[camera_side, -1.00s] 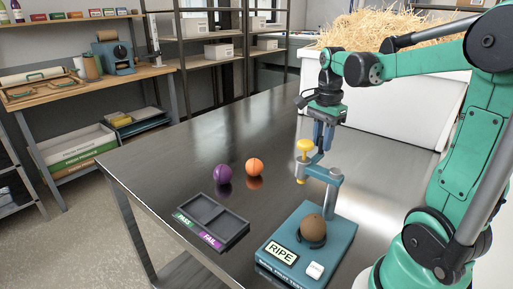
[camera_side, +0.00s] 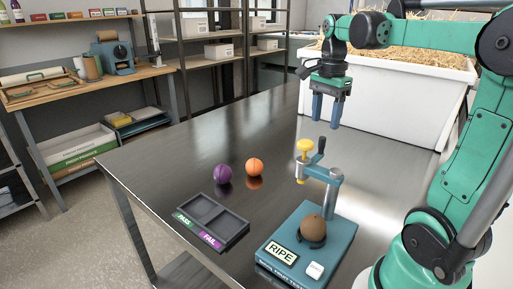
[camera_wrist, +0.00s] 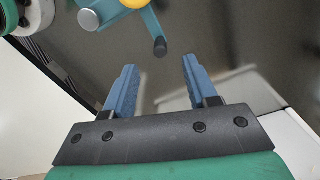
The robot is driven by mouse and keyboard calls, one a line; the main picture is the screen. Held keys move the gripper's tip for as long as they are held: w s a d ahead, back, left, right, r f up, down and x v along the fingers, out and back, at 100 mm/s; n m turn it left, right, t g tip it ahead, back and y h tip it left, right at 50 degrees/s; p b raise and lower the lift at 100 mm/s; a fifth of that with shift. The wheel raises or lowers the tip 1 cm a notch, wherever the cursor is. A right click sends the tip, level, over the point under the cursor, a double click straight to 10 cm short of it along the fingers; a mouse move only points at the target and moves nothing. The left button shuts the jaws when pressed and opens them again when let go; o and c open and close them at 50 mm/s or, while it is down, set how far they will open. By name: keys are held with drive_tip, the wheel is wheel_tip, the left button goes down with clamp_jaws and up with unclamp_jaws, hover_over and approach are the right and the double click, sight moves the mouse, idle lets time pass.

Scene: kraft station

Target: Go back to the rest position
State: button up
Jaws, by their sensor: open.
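My gripper (camera_side: 327,111) is open and empty, raised above the table behind the ripeness tester. In the wrist view its two blue fingers (camera_wrist: 156,88) stand apart with nothing between them. The tester (camera_side: 332,240) is a blue base with a RIPE label, a post and a yellow knob (camera_side: 304,146).
A purple ball (camera_side: 222,173) and an orange ball (camera_side: 254,167) lie on the dark metal table (camera_side: 190,140). A dark two-compartment tray (camera_side: 240,235) marked PASS and FAIL stands in front of them. A white bin (camera_side: 390,110) of straw stands behind my gripper.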

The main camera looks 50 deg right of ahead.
drive_tip(key=w+a+n+t+h, duration=0.1)
drive_tip(key=w+a+n+t, duration=0.35)
drive_tip(key=a+n, duration=0.65)
drive_tip(key=s+a+f+n+t+y, duration=0.1)
drive_tip(key=s+a+f+n+t, duration=0.1)
drive_tip(key=a+f+n, duration=0.4)
drive_tip(key=a+n, duration=0.1)
drive_tip(key=n, duration=0.3)
drive_tip(key=shift+s+f+t, duration=0.25)
drive_tip(key=shift+f+t, duration=0.05)
drive_tip(key=shift+t, duration=0.05)
